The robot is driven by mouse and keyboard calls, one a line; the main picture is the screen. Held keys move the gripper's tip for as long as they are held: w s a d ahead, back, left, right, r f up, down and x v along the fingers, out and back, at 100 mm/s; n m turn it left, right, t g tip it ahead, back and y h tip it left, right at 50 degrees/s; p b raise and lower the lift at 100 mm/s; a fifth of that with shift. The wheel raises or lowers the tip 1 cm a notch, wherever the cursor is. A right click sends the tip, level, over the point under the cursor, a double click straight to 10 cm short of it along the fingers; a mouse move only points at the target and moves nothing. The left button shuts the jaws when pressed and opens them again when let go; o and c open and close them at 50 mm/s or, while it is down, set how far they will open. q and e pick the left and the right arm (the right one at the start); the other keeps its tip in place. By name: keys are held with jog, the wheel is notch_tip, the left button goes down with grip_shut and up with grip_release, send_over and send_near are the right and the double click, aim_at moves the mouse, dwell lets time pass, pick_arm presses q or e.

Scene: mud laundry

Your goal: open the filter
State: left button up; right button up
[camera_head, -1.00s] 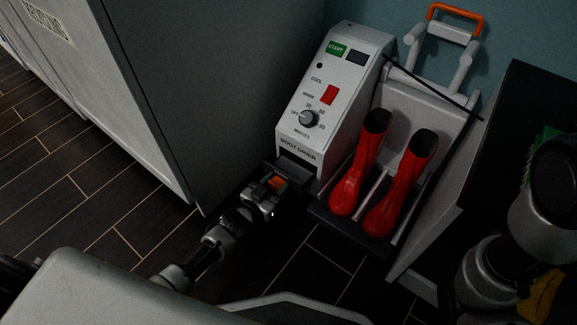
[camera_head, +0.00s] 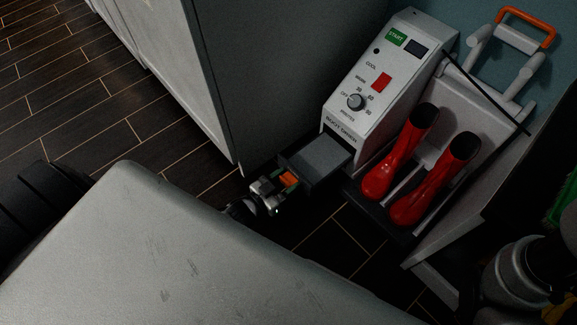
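The filter (camera_head: 322,160) is a grey, flat-topped drawer with dark sides. It sticks well out of the slot low in the front of the white boot dryer (camera_head: 343,113). My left gripper (camera_head: 282,184) is at the filter's outer front end, beside a small orange part, and appears shut on it. Its fingertips are mostly hidden. My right arm shows at the lower right, but its gripper cannot be made out.
Red boots (camera_head: 397,155) stand on the dryer's dark tray, right of the filter. A tall grey cabinet (camera_head: 250,80) stands close on the left. A white panel (camera_head: 470,220) stands right of the boots. Dark tiled floor (camera_head: 130,110) is open at left.

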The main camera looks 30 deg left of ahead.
pick_arm(q)
jog(key=o, duration=0.3)
